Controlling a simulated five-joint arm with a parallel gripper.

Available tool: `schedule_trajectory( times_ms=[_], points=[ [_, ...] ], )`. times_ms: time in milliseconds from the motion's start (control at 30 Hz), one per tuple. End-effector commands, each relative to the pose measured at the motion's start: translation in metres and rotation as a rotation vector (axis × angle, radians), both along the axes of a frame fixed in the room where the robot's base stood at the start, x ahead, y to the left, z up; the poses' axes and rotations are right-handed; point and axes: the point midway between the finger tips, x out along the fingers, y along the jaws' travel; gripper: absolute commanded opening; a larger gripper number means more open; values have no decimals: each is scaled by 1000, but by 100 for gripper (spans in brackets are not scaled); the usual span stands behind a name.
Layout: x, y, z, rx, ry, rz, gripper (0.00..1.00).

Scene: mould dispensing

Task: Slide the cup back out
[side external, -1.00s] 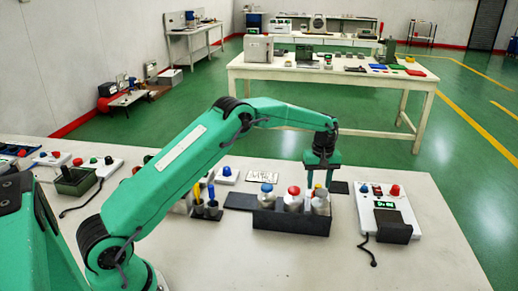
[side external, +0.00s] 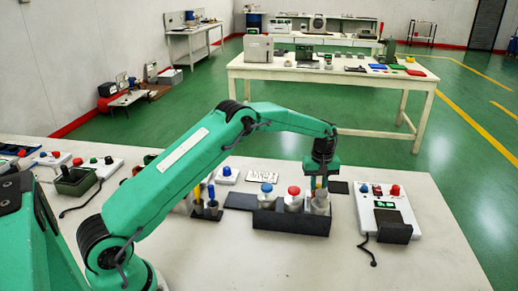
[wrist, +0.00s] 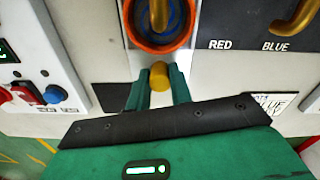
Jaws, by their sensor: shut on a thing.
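A cup (wrist: 160,28) with an orange rim and blue inside shows at the top of the wrist view, partly cut off. It seems to be the open vessel (side external: 320,202) at the right end of the dark rack (side external: 290,222) in the side view. A rounded yellow handle (wrist: 160,77) sits below its rim in the wrist view. My gripper (wrist: 158,90) is shut on this handle. In the side view my gripper (side external: 321,188) is low behind the rack's right end. The join between handle and cup is hard to see.
A control box (side external: 388,212) stands to the right. A pen holder (side external: 207,211) and a white card (side external: 262,177) lie to the left.

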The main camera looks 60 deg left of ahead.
Motion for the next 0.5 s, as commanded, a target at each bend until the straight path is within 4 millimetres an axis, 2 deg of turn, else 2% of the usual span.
schedule_trajectory(
  times_ms=[267, 500],
  points=[
    [-7, 7, 0, 0, 2, 1, 0],
    [-25, 25, 1, 0, 2, 3, 0]
  ],
)
